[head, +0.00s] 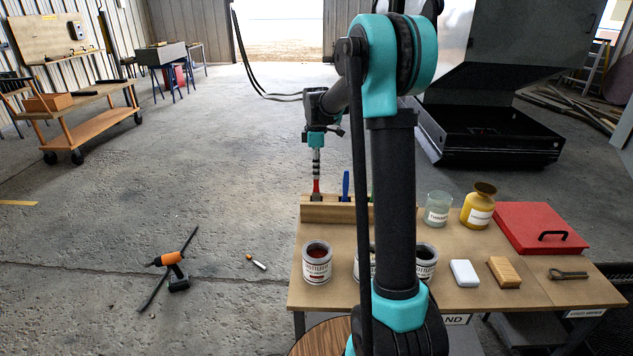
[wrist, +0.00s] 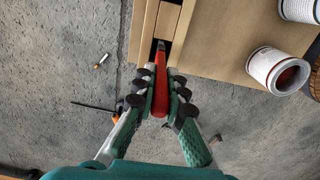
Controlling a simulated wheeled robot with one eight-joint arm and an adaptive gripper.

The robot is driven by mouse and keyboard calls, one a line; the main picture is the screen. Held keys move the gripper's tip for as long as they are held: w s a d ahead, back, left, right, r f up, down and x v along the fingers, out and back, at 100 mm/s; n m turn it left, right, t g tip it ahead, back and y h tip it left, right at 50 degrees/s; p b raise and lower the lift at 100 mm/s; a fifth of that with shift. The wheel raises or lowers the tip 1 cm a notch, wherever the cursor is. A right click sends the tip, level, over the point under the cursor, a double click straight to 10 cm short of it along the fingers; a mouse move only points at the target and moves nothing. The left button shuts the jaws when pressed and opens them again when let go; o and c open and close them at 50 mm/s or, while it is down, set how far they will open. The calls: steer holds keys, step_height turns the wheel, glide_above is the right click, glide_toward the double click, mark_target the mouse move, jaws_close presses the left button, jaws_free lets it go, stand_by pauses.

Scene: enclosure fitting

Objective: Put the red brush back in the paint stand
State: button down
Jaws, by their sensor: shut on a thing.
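The red brush (head: 316,187) is held upright below my gripper (head: 316,170), over the left end of the wooden paint stand (head: 327,213). In the wrist view, the red brush (wrist: 161,82) lies between the two green-padded fingers of my gripper (wrist: 161,92), which are shut on it. Its far end is beside a dark slot at the end of the paint stand (wrist: 149,28). I cannot tell whether that end is inside the slot or just above it. A blue brush (head: 346,184) stands in the stand, right of the red one.
A can of red paint (head: 317,263) stands in front of the stand on the table (head: 330,293). More cans, a glass jar (head: 437,208), a yellow bottle (head: 478,208) and a red case (head: 540,228) are to the right. My arm hides part of the table's middle.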

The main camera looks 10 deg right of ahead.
mark_target(316, 192)
steer(key=shift+f, duration=2.1)
steer(key=c, duration=1.6)
jaws_free()
step_height(316, 192, up, 12)
steer(key=shift+r, duration=0.1)
